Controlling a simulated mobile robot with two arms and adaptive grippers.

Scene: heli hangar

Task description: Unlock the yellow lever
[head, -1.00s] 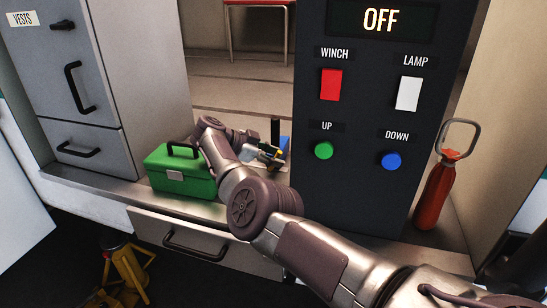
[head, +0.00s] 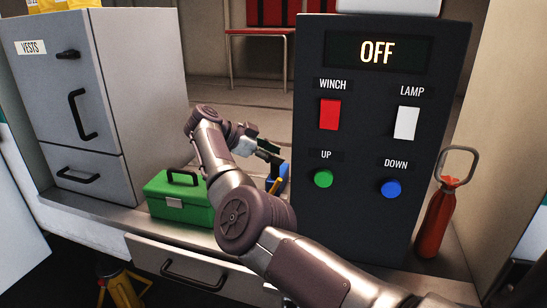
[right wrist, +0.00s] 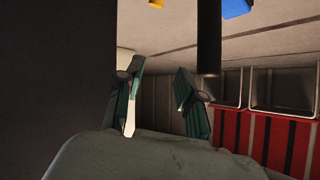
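A small yellow piece (head: 276,185), possibly the yellow lever, shows at the left edge of the black control panel (head: 345,225). It stands in front of a blue piece (head: 283,172). The panel hides part of both. My right gripper (head: 272,153) is just above them, beside the panel, apart from the yellow piece. In the right wrist view its two fingers (right wrist: 160,78) are spread with nothing between them. Yellow (right wrist: 156,3) and blue (right wrist: 236,8) bits show at that view's top edge. My left gripper is not in view.
A red bottle (head: 436,215) stands right. A grey cabinet (head: 85,100) stands left.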

